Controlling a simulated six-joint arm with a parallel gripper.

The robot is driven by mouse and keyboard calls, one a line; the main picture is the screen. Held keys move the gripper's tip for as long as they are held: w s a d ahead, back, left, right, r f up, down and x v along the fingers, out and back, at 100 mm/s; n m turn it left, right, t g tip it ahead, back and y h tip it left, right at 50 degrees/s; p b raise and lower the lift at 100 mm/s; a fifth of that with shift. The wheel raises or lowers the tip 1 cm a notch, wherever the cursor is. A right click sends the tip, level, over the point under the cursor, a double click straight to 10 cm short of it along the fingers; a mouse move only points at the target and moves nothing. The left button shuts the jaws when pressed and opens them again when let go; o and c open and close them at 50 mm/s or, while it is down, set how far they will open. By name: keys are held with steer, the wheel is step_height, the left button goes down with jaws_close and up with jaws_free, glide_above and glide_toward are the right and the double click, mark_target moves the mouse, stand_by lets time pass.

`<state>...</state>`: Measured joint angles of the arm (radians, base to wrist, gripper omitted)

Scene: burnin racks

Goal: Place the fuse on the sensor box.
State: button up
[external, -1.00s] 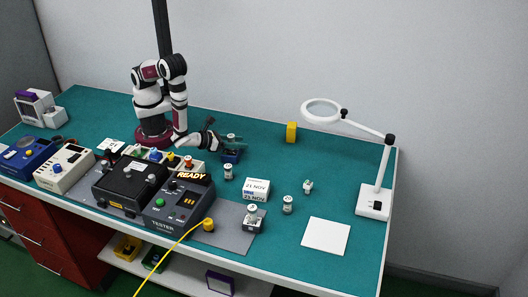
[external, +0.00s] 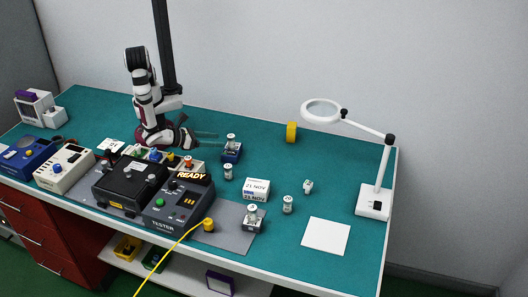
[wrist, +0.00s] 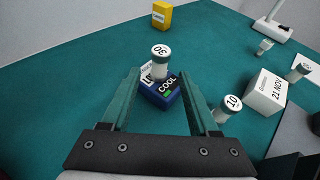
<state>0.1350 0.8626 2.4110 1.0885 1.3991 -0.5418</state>
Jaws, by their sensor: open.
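A white and grey cylinder, which looks like a fuse (external: 231,139), stands upright on a small dark blue box (external: 231,154). In the wrist view, the fuse (wrist: 161,60) has a cap marked with a number, and the blue box (wrist: 160,94), which looks like the sensor box, shows a "COOL" label. My gripper (wrist: 160,76) is open, with its two green fingers apart and pointing towards the box. The fuse stands beyond the fingertips, with no finger visibly touching it. In the external view my gripper (external: 212,138) is left of the box, low over the table.
Similar cylinders stand nearby (external: 228,172) and farther right (external: 288,204); another sits on a grey box (external: 252,224). A white "21 NOV" box (external: 256,189), a yellow block (external: 291,132), the tester (external: 178,207) and a magnifier lamp (external: 374,203) stand around.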

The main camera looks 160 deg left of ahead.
steer(key=s+d+r+n+g+h, duration=0.4)
steer(key=s+r+n, duration=0.2)
steer(key=r+n, duration=0.3)
steer(key=s+d+r+n+t+h, duration=0.3)
steer(key=s+d+r+h, duration=0.2)
steer(key=d+h, duration=0.3)
steer(key=shift+d+r+t, duration=0.4)
steer(key=shift+d+r, duration=0.05)
steer(key=shift+d, duration=0.7)
